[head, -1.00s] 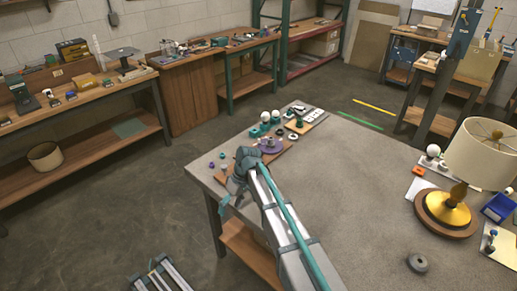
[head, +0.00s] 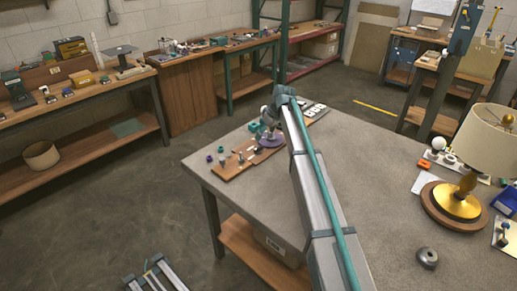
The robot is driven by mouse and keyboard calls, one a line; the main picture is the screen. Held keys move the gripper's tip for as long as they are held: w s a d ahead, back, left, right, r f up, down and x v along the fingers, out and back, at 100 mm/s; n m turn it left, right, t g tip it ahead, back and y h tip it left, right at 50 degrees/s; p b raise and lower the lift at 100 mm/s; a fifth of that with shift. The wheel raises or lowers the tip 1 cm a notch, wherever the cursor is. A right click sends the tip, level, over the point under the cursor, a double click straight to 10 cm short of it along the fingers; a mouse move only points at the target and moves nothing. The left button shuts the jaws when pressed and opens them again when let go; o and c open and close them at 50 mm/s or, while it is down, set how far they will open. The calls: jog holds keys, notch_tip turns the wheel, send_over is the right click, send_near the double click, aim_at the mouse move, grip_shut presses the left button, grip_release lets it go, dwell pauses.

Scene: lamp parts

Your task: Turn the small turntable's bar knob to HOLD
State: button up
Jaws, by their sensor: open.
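A small purple disc (head: 270,141) lies near the far left corner of the grey table (head: 365,190). It may be the small turntable, but I cannot be sure. Its bar knob and any HOLD mark are too small or hidden to make out. My gripper (head: 267,131) is at the far end of my arm, pointing down over or beside the purple disc. It is small and partly lost among the parts there; its jaws are open. I cannot tell whether it touches anything.
A wooden board (head: 235,164) with small parts lies left of the disc. Teal parts (head: 254,127) and a pale board (head: 316,111) lie near the gripper. A brass lamp (head: 459,200) and a grey round weight (head: 427,257) stand right. The table's middle is clear apart from my arm.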

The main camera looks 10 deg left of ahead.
aim_at(258, 147)
jog(key=p+x, duration=0.2)
jog(key=x, duration=0.7)
jog(key=shift+a+f, duration=0.15)
jog(key=shift+f, duration=0.2)
jog(key=c, duration=1.2)
jog(key=shift+o, duration=0.2)
